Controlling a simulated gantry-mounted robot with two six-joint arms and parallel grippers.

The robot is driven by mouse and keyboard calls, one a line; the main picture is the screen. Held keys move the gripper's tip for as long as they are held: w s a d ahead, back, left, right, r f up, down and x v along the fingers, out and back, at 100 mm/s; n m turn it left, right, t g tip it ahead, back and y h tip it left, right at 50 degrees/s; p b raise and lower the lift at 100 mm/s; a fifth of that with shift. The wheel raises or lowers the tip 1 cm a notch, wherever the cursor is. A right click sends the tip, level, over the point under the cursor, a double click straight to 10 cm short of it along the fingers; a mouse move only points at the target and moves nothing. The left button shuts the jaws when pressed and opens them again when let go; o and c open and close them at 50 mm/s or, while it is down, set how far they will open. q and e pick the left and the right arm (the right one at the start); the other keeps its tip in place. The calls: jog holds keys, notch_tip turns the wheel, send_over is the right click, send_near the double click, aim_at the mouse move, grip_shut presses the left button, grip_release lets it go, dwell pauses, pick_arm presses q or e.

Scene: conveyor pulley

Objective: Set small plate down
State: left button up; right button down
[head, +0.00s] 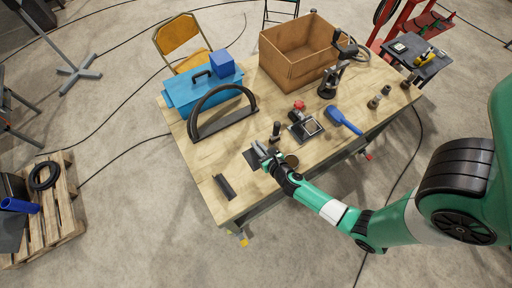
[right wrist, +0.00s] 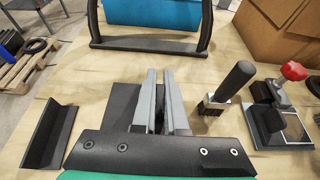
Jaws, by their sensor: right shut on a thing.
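My right gripper (head: 262,152) is low over the near part of the wooden table, and its two grey fingers (right wrist: 162,100) show in the right wrist view. It is shut on a thin dark piece, the small plate, mostly hidden between the fingers. A dark flat patch (right wrist: 121,103) shows just left of the fingers, also in the head view (head: 250,160). I cannot tell whether it is part of the plate or a separate piece on the table. Any contact between the held plate and the table is hidden. My left gripper is not in view.
A black angle piece (head: 224,187) lies to the left. A black-handled tool (right wrist: 230,88) and a red-knobbed fixture (head: 305,125) stand to the right. A black arched frame (head: 222,115), blue toolbox (head: 203,92) and cardboard box (head: 290,65) are behind.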

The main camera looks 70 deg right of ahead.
jog(key=shift+d+f, duration=0.15)
jog(key=shift+f, duration=0.05)
notch_tip(320, 180, down, 10)
jog(key=b, duration=0.8)
jog(key=shift+f+b, duration=0.15)
jog(key=shift+b, duration=0.25)
jog(key=shift+r, duration=0.25)
jog(key=shift+f, duration=0.2)
jog(key=c, duration=1)
grip_release()
jog(key=shift+o, duration=0.2)
jog(key=shift+s+r+p, duration=0.1)
jog(key=shift+r+p, duration=0.2)
jog(key=shift+p, duration=0.05)
jog(key=v, duration=0.5)
jog(key=p+v, duration=0.1)
jog(key=v, duration=0.4)
jog(key=shift+s+a+f, duration=0.1)
jog(key=shift+s+a, duration=0.1)
jog(key=shift+a, duration=0.2)
jog(key=shift+s+a+r, duration=0.3)
jog(key=shift+s, duration=0.15)
